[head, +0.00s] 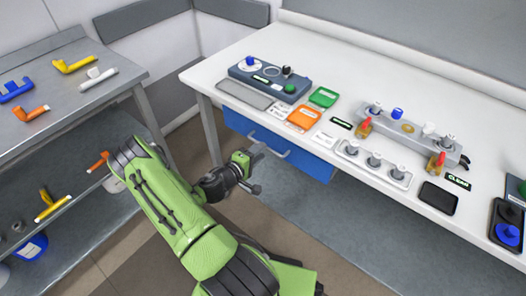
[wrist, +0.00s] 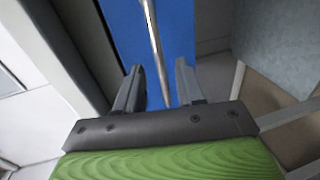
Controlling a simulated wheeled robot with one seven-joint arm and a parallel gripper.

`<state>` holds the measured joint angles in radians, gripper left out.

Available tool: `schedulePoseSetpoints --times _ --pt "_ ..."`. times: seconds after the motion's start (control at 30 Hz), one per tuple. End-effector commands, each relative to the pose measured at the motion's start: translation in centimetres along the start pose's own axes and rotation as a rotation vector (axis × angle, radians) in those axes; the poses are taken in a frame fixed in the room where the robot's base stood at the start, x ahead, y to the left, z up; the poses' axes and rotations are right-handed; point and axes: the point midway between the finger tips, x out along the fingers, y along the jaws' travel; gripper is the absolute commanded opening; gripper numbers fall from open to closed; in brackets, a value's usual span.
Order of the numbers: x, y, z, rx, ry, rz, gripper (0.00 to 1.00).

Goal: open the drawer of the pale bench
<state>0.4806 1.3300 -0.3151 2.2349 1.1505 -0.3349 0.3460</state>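The pale bench (head: 222,92) has a blue drawer (head: 311,162) under its front edge, which looks shut. A metal bar handle (head: 268,146) runs across the drawer front. My gripper (head: 258,169) is in front of the drawer, close to the handle. In the wrist view the handle (wrist: 154,45) runs down between the two fingers of my gripper (wrist: 160,85), against the blue drawer front (wrist: 125,35). The fingers are open, with a gap on each side of the bar. I cannot tell how deep the bar sits between them.
On the bench stand a dark control box (head: 262,80), green and orange trays (head: 304,118) and a grey rack (head: 405,130) with several knobs. A grey shelf unit (head: 75,110) with pipe pieces stands at the left. Floor shows between it and the bench.

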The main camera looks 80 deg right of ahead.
Motion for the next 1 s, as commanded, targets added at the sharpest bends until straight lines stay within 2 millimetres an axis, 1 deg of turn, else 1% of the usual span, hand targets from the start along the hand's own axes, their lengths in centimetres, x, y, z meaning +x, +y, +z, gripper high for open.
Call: schedulePoseSetpoints --times 0.03,0.1,0.17,0.27,0.43,0.47,0.7,1.0 --pt "1.0 -0.1 0.1 0.003 -0.003 0.000 0.38" --pt "1.9 -0.1 0.1 0.002 -0.003 0.000 0.38" --pt "2.4 -0.1 0.0 0.001 -0.001 -0.001 0.38" --pt "2.7 0.0 0.0 0.000 0.000 0.000 0.38" --pt "2.7 0.0 0.0 -0.001 0.000 -0.001 0.38" --pt "2.7 0.0 0.0 -0.001 0.000 -0.001 0.36" --pt "2.7 0.0 0.0 -0.001 0.000 -0.001 0.00" --pt "2.7 0.0 0.0 -0.001 0.000 -0.001 0.00"
